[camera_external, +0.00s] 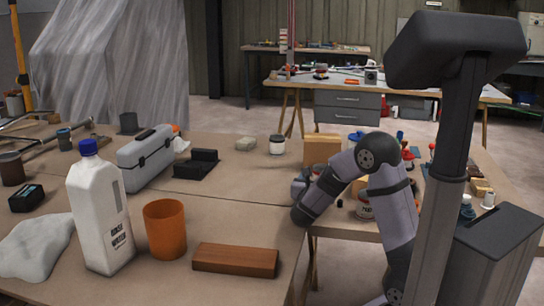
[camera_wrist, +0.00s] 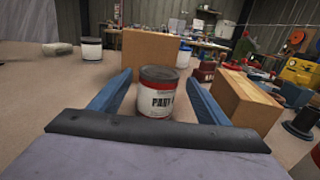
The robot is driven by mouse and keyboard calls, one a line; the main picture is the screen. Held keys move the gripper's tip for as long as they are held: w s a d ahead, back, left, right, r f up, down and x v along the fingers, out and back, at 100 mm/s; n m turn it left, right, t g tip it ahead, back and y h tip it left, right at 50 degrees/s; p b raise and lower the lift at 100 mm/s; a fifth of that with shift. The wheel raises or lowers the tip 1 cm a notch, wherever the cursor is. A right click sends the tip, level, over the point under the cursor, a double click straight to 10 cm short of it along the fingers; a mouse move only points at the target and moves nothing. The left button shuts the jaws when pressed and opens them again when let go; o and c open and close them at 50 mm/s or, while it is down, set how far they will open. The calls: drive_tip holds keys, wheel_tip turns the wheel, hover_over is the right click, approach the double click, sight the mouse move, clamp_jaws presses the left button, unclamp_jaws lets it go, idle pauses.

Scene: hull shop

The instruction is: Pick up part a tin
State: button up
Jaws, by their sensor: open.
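The part a tin (camera_wrist: 158,92) is a small can with a white label, red bands and a dark lid. In the wrist view it stands upright on the table, its label partly readable as "PART A". My gripper (camera_wrist: 157,88) is open, with one blue finger on each side of the tin. I cannot tell whether the fingers touch it.
A cardboard box (camera_wrist: 150,47) stands close behind the tin, and a wooden block (camera_wrist: 243,100) stands close on its right. A white tin (camera_wrist: 91,48) is at the back left. A white jug (camera_external: 100,215), orange cup (camera_external: 165,229) and wooden brick (camera_external: 236,260) stand on the left table.

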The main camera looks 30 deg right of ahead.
sight(324, 166)
drive_tip(key=shift+x, duration=2.9)
drive_tip(key=shift+a+r, duration=0.1)
drive_tip(key=shift+c, duration=0.5)
drive_tip(key=shift+w, duration=0.1)
drive_tip(key=c, duration=1.3)
drive_tip(key=shift+o, duration=0.2)
drive_tip(key=shift+r, duration=0.15)
wheel_tip(324, 166, up, 10)
drive_tip(key=p, duration=0.2)
